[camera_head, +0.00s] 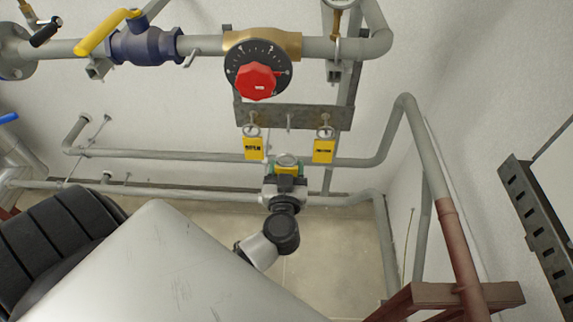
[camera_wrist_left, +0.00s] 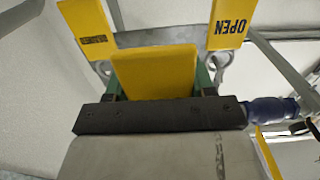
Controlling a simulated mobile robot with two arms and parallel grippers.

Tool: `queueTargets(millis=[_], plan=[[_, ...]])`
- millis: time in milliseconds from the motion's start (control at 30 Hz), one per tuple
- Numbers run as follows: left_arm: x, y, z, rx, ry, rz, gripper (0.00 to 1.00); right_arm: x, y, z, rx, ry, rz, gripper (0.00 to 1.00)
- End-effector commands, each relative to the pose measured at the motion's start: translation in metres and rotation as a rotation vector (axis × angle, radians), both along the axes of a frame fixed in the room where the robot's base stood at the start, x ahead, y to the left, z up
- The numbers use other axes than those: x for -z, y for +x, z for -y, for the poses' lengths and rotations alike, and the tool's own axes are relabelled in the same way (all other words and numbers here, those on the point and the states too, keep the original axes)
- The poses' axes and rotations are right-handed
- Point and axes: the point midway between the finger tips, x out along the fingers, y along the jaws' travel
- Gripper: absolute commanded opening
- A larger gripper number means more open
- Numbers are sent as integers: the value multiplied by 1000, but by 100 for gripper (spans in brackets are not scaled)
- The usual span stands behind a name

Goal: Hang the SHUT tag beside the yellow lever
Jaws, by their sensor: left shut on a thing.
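My left gripper (camera_head: 287,172) is shut on a yellow tag (camera_wrist_left: 155,72), below the grey bracket plate in the head view. A metal ring shows at the tag's top; its lettering cannot be read. The OPEN tag (camera_head: 254,149) hangs from the bracket up and left of the gripper. It also shows in the left wrist view (camera_wrist_left: 232,22). Another yellow tag (camera_head: 324,151), too small to read, hangs at the right. The yellow lever (camera_head: 106,32) sits on a blue valve (camera_head: 148,44) at the upper left. My right gripper is not in view.
The bracket plate (camera_head: 295,116) has a bare middle peg (camera_head: 289,120). A small pin (camera_head: 192,58) stands out beside the blue valve. A red knob (camera_head: 257,82) with a black dial is above the bracket. Grey pipes (camera_head: 190,154) cross the wall behind the gripper.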

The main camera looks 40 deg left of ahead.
Motion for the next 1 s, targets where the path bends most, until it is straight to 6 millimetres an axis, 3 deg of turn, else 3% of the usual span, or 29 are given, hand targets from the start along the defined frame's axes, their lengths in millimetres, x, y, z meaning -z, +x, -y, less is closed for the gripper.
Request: queueTargets(millis=[1000], plan=[[-1, 26, -16, -1, 1, 0, 31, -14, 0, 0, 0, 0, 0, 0]])
